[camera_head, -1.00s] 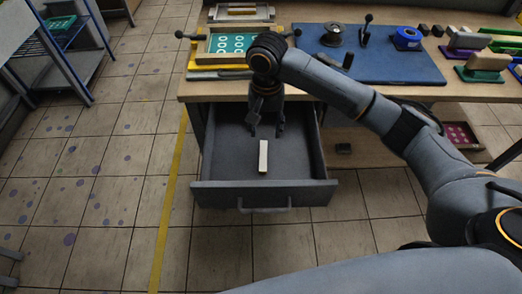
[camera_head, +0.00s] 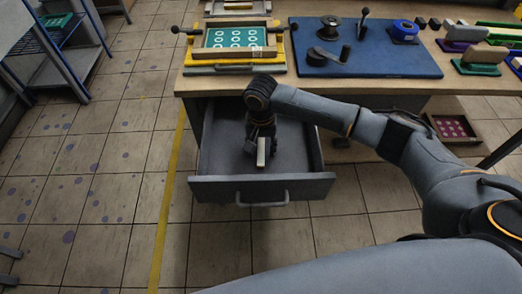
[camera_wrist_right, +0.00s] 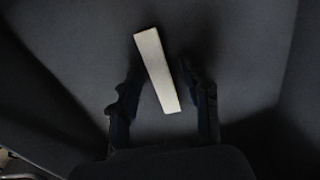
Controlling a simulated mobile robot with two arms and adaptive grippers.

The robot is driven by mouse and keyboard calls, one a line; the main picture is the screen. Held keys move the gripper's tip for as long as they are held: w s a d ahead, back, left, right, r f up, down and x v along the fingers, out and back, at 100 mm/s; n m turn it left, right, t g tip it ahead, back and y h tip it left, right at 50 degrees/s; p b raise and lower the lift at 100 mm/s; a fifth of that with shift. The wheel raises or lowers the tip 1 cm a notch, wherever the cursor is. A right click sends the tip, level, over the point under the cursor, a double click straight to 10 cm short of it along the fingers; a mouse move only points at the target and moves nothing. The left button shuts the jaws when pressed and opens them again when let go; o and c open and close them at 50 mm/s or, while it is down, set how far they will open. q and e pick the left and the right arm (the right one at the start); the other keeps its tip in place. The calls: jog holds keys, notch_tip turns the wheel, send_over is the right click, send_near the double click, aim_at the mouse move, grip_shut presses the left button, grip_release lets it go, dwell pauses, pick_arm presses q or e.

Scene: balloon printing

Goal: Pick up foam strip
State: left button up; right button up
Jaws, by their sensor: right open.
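The foam strip (camera_head: 261,152) is a short pale bar lying on the floor of the open grey drawer (camera_head: 213,160). My right gripper (camera_head: 259,144) is down inside the drawer, right at the strip, and partly covers its far end. In the right wrist view the strip (camera_wrist_right: 158,70) lies slightly tilted between the two dark fingers of the right gripper (camera_wrist_right: 160,95). The fingers are open, with a gap on each side of the strip. My left gripper is not in view.
The drawer's front panel and handle (camera_head: 262,204) stand out from the wooden table (camera_head: 440,88). Above are a green screen frame (camera_head: 235,38) and a blue mat (camera_head: 400,66) with tools. The drawer holds nothing else visible. Tiled floor lies open to the left.

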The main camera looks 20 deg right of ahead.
jog(key=c, duration=0.8)
jog(key=shift+r, duration=0.1)
